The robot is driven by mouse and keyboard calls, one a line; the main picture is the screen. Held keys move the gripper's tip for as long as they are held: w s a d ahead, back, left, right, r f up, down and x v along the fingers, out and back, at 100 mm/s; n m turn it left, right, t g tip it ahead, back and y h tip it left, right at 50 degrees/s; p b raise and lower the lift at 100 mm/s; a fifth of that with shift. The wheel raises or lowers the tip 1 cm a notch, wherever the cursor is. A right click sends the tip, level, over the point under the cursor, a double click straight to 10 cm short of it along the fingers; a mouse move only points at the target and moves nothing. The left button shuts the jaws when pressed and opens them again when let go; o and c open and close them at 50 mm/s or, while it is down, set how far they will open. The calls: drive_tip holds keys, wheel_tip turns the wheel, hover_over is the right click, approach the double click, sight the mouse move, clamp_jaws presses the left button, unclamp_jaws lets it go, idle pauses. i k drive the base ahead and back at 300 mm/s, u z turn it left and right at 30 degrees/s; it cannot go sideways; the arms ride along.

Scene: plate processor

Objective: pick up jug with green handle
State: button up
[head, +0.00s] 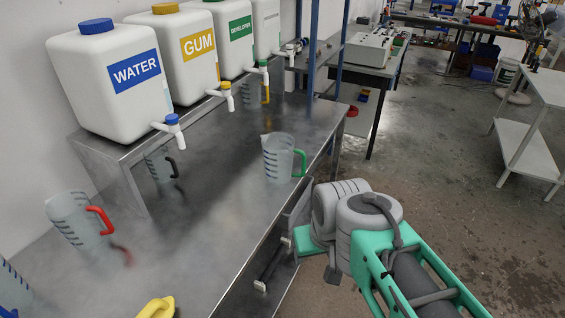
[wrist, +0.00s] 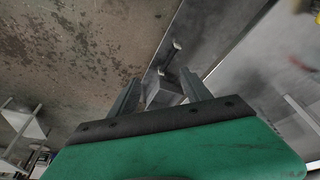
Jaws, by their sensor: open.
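The jug with the green handle (head: 277,158) is a clear, graduated jug standing upright near the front edge of the steel bench (head: 215,210) in the head view. Its green handle points right. My gripper (wrist: 160,90) shows in the wrist view with its two grey fingers apart and nothing held between them. In the head view my grey and green arm is to the right of the bench, off its edge, and largely hides the gripper. The gripper is apart from the jug. I cannot make out the green-handled jug in the wrist view.
A red-handled jug (head: 75,220) and a yellow handle (head: 157,307) are on the bench's near part. A black-handled jug (head: 160,165) stands under the shelf of labelled tanks (head: 115,65). A blue post (head: 313,40) rises behind the green-handled jug. Open floor (head: 430,140) lies right.

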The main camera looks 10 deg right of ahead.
sight(278, 149)
drive_tip(key=z, duration=1.1)
drive_tip(key=i, duration=0.35)
drive_tip(key=u, duration=3.15)
